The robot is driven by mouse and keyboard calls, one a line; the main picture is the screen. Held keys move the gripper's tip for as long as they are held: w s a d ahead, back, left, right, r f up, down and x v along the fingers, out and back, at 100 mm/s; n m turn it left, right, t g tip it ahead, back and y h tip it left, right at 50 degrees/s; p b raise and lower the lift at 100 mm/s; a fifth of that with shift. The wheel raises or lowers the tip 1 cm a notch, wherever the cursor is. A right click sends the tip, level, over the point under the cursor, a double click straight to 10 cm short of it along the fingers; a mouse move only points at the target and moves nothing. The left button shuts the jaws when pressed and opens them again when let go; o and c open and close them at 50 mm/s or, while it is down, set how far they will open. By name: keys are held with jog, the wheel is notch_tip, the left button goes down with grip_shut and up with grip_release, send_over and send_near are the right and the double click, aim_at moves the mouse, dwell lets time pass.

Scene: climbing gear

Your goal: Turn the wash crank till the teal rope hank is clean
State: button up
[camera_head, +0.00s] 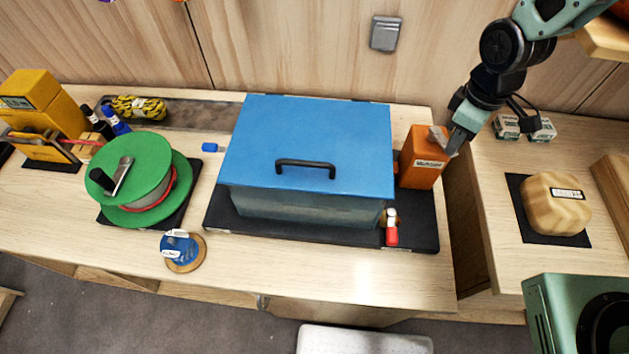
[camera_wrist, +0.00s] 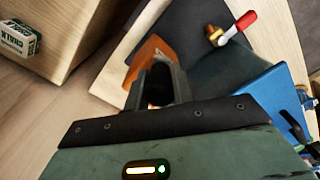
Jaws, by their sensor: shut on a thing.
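A blue-lidded wash tub (camera_head: 300,140) stands on a black base, its lid shut. An orange gear box (camera_head: 420,160) with a white label stands at the tub's right side. It also shows in part in the wrist view (camera_wrist: 148,58). My gripper (camera_head: 449,141) is at the right side of the orange box, shut on the wash crank, which its fingers mostly hide. The black fingers show in the wrist view (camera_wrist: 160,86). I cannot see the teal rope hank; the tub's contents do not show through its wall.
A red-handled valve (camera_head: 391,232) sits at the tub's front right corner. A green reel (camera_head: 140,175) with its own black-knobbed handle stands at the left. A tan lump (camera_head: 556,204) lies on the right counter, across a gap.

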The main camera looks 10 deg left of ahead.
dwell(0.3)
jog(key=o, duration=1)
jog(key=shift+o, duration=0.2)
jog(key=shift+r, duration=0.1)
notch_tip(320, 180, up, 17)
jog(key=b, duration=0.3)
jog(key=s+a+f+m+b, duration=0.1)
jog(key=s+a+f+b, duration=0.3)
jog(key=s+f, duration=0.3)
jog(key=s+a+f+m+b, duration=0.2)
jog(key=s+a+f+b, duration=0.2)
jog(key=s, duration=0.9)
notch_tip(320, 180, down, 3)
jog(key=shift+s+a+r+y+b, duration=0.15)
jog(key=shift+s+a+y+b, duration=0.15)
jog(key=shift+a, duration=0.15)
